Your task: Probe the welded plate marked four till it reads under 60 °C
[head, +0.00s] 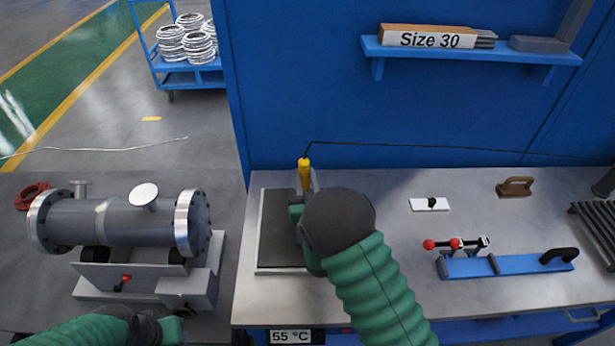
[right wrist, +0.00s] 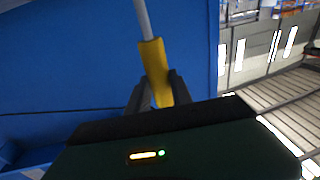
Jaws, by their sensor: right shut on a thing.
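A yellow-handled probe (head: 304,168) stands upright in my right gripper (head: 306,186), which is shut on it. The probe also shows in the right wrist view (right wrist: 154,62) between the fingers (right wrist: 158,92). In the head view it is over the back of a dark pale-rimmed pad (head: 276,243). My gripper and arm hide part of the pad, and I cannot see the probe's tip. A readout (head: 291,337) on the bench front shows 55 °C. No plate marked four can be made out. My left gripper (head: 160,328) is low at the left, its fingers unclear.
A grey flanged shell (head: 125,219) lies on a roller stand (head: 150,280) at left. The bench (head: 390,285) holds a blue clamp bar (head: 508,264), a white switch plate (head: 418,205) and a brown handled block (head: 514,187). A thin cable runs along the blue wall. A shelf (head: 470,53) hangs above.

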